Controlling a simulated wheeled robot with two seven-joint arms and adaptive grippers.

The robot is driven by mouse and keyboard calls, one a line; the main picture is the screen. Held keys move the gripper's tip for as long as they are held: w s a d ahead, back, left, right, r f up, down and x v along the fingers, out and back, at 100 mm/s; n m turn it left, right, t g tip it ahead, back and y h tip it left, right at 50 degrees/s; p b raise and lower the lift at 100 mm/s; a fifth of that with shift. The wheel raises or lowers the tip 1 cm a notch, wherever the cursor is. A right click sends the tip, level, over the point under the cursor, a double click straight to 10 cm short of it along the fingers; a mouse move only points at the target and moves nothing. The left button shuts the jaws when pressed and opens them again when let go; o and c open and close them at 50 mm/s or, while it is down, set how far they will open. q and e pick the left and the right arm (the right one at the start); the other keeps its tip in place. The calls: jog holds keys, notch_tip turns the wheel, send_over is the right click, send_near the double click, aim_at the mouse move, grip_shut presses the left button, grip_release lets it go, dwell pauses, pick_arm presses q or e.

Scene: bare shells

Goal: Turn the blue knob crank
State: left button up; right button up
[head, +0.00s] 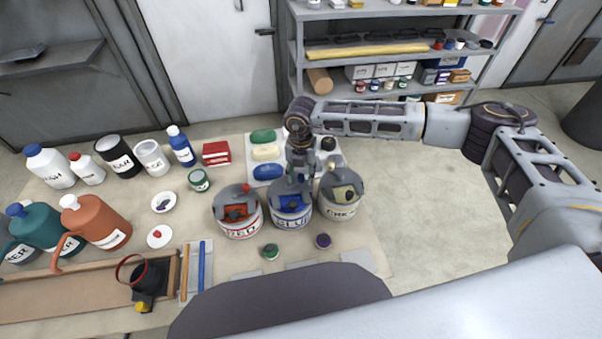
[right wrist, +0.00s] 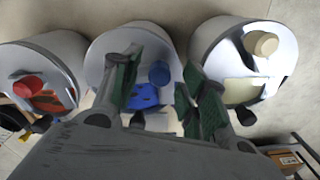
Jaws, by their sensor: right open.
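The middle grey canister (head: 290,217) is labelled BLUE and has a blue patch on its lid; in the right wrist view (right wrist: 97,62) it is seen from above. Its round blue knob (right wrist: 159,74) stands on the lid, beside a blue opening. My right gripper (head: 301,172) is above this canister, pointing down. In the right wrist view its two green-padded fingers (right wrist: 163,75) are open, one on each side of the blue knob. I cannot tell whether either finger touches the knob. The gripper partly hides the lid. My left gripper is not in view.
A canister with a red knob (head: 239,218) stands close on the left and one with a cream knob (head: 340,206) on the right. Colored pads (head: 265,153) lie behind. Bottles and jugs (head: 100,222) fill the table's left side. Two small jars (head: 323,241) stand in front.

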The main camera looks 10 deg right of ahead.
jog(key=shift+f, duration=0.4)
grip_shut()
dwell(0.4)
